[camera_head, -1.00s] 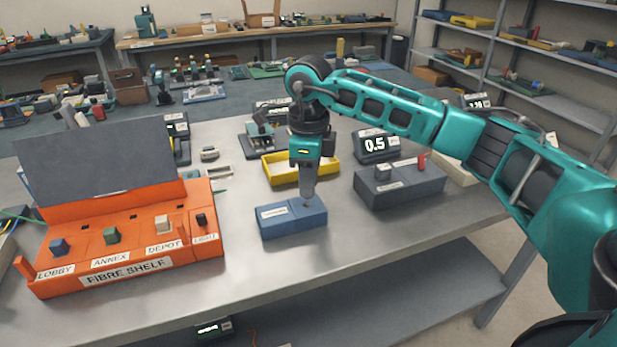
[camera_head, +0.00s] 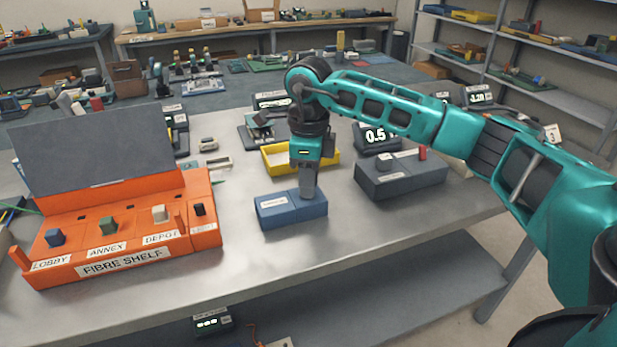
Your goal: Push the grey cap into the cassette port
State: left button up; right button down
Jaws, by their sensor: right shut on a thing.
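A low blue box (camera_head: 275,215) stands on the metal table, with a white label on its left half. It looks like the cassette; its port is hidden under my right gripper. My right gripper (camera_head: 309,194) points straight down at the right half of the blue box, its grey fingers shut and their tips at its top face. The grey cap between the fingers is too small and covered to make out, so how deep it sits cannot be told. My left gripper is not in view.
The orange fibre shelf (camera_head: 130,262), with several coloured plugs and a raised grey lid (camera_head: 95,155), stands left. A yellow tray (camera_head: 273,167) lies behind the blue box. A dark grey box (camera_head: 405,180) with a red peg stands right. The table front is clear.

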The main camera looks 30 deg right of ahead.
jog(key=shift+r, duration=0.1)
jog(key=shift+r+p, duration=1.3)
jog(key=shift+r, duration=0.2)
dwell(1.0)
jog(key=shift+f+b, duration=1.15)
jog(key=shift+f, duration=0.75)
jog(key=c, duration=0.9)
grip_release()
notch_tip(320, 180, up, 13)
jog(key=shift+p, duration=0.35)
